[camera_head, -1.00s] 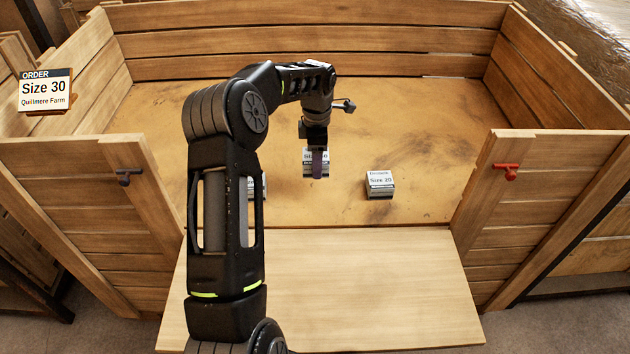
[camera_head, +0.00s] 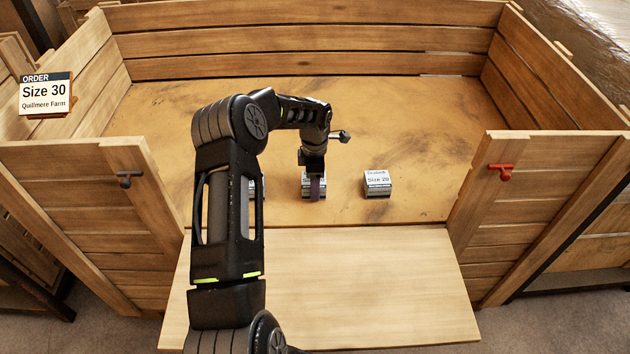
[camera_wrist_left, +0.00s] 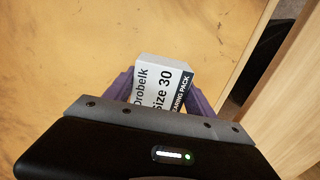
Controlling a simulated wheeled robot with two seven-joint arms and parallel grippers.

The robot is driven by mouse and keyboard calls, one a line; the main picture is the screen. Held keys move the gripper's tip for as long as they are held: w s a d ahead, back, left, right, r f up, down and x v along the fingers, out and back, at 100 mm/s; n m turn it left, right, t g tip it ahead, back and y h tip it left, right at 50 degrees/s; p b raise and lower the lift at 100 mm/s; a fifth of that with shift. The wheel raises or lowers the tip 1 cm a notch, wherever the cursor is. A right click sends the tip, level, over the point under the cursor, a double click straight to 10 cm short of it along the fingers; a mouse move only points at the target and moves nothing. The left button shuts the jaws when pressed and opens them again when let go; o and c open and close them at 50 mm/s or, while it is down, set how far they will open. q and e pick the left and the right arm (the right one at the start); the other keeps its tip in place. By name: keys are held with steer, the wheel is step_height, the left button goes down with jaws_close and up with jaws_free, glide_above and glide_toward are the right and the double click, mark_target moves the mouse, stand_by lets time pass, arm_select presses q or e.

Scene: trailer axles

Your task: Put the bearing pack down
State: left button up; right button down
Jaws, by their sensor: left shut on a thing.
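The bearing pack (camera_wrist_left: 160,88), a white box marked "Size 30" with a dark "BEARING PACK" band, sits between the purple fingers of my left gripper (camera_wrist_left: 162,92) in the left wrist view. In the head view my left gripper (camera_head: 314,189) points down and is shut on the pack (camera_head: 305,189). The pack is at or just above the tan trailer floor (camera_head: 420,130); I cannot tell whether it touches. The finger hides much of its front. My right gripper is not in view.
A "Size 20" pack (camera_head: 377,184) stands to the right on the floor. Another pack (camera_head: 258,188) is mostly hidden behind my left arm. Wooden side walls and a lowered front board (camera_head: 350,285) bound the floor. An order sign (camera_head: 45,95) reads "Size 30, Quillmere Farm".

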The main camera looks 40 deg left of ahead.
arm_select(q)
steer(key=shift+f, duration=0.1)
steer(key=o, duration=1.8)
step_height(320, 180, up, 12)
steer(key=b, duration=0.1)
steer(key=shift+b, duration=0.4)
